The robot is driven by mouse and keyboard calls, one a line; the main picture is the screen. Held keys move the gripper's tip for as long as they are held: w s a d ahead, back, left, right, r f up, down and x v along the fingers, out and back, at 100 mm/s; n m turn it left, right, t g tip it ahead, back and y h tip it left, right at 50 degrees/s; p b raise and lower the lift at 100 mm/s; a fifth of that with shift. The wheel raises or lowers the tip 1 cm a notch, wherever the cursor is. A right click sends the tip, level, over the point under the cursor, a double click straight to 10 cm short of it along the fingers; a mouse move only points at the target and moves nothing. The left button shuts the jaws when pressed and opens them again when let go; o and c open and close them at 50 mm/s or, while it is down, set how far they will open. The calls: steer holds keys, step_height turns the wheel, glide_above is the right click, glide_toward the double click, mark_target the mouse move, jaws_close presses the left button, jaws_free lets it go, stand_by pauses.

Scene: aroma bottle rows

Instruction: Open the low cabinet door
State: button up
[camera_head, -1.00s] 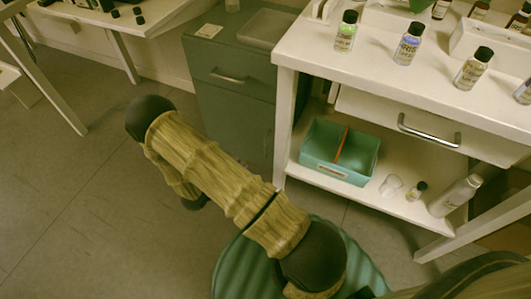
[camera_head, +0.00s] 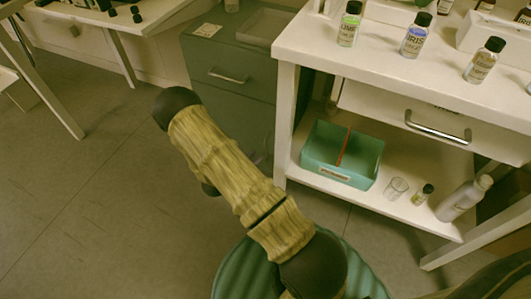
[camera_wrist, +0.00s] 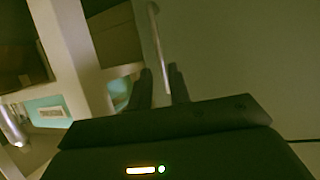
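The low cabinet (camera_head: 237,58) is grey-green and stands left of the white workbench in the head view. A bar handle (camera_head: 228,78) crosses its upper front; the lower front is partly hidden behind my arm. In the wrist view, a flat grey-green front (camera_wrist: 245,60) fills the right side, with a thin pale bar handle (camera_wrist: 157,40) running upright in the picture. My gripper (camera_wrist: 161,88) is open, its two dark fingers apart, with the bar's lower end in line with the gap between them. I cannot tell whether they touch it. The head view does not show the fingers.
The white workbench (camera_head: 400,75) carries several small bottles and has a drawer with a metal handle (camera_head: 438,128). Its lower shelf holds a teal box (camera_head: 342,155), a glass (camera_head: 396,190), a small bottle and a white bottle (camera_head: 464,198). Floor (camera_head: 90,200) is clear at left.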

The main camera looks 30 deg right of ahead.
mark_target(265, 150)
steer(key=b+x, duration=0.3)
steer(key=x, duration=0.4)
steer(key=shift+w+d+f, duration=0.15)
steer(key=shift+d, duration=0.15)
jaws_close()
